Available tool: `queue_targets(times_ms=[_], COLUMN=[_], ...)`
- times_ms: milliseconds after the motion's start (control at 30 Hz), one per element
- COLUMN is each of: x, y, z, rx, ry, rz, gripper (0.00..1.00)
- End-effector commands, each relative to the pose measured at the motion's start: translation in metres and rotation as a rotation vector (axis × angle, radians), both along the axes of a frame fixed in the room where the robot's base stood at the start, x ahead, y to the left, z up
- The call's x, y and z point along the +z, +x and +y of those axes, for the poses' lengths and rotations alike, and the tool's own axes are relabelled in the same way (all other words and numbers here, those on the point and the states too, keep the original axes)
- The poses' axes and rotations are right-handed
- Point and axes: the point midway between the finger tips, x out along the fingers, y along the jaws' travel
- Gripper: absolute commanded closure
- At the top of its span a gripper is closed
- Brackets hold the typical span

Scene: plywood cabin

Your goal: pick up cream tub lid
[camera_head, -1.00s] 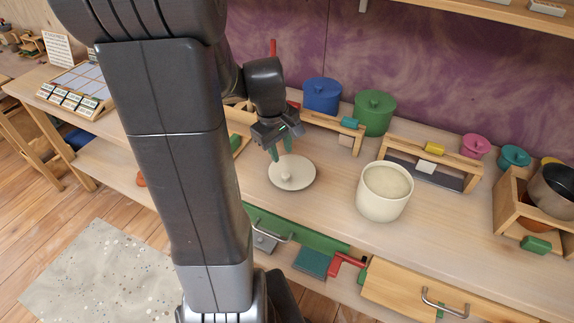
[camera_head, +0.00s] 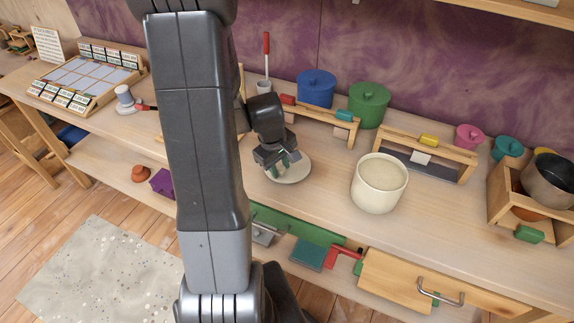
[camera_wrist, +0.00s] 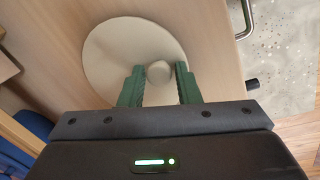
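The cream tub lid (camera_head: 299,174) lies flat on the wooden bench, beside the open cream tub (camera_head: 379,184), which stands to its right. The lid is a pale disc with a round knob. My gripper (camera_head: 284,171) is low over the lid and hides its knob in the head view. In the wrist view the lid (camera_wrist: 112,55) fills the upper middle. My gripper (camera_wrist: 158,78) is open there, with green fingers on the left and right of the knob (camera_wrist: 159,71). A gap shows beside the knob, at least on the left.
A blue pot (camera_head: 316,90) and a green pot (camera_head: 369,106) stand behind, with wooden frames in front of them. A metal pot (camera_head: 550,182) is at the far right. Bare bench surrounds the tub.

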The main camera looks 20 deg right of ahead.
Motion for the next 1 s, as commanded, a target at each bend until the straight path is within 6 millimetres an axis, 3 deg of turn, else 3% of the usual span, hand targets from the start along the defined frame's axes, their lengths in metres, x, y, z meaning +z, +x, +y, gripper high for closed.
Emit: queue_targets(times_ms=[200,367,733,1000], x=[0.000,0.000,0.007,0.051], y=[0.000,0.000,0.001,0.001], z=[0.000,0.000,0.000,-0.001], rx=[0.000,0.000,-0.001,-0.001], ry=[0.000,0.000,-0.002,-0.003], rz=[0.000,0.000,-0.002,-0.007], gripper=[0.70,1.00,1.00,1.00])
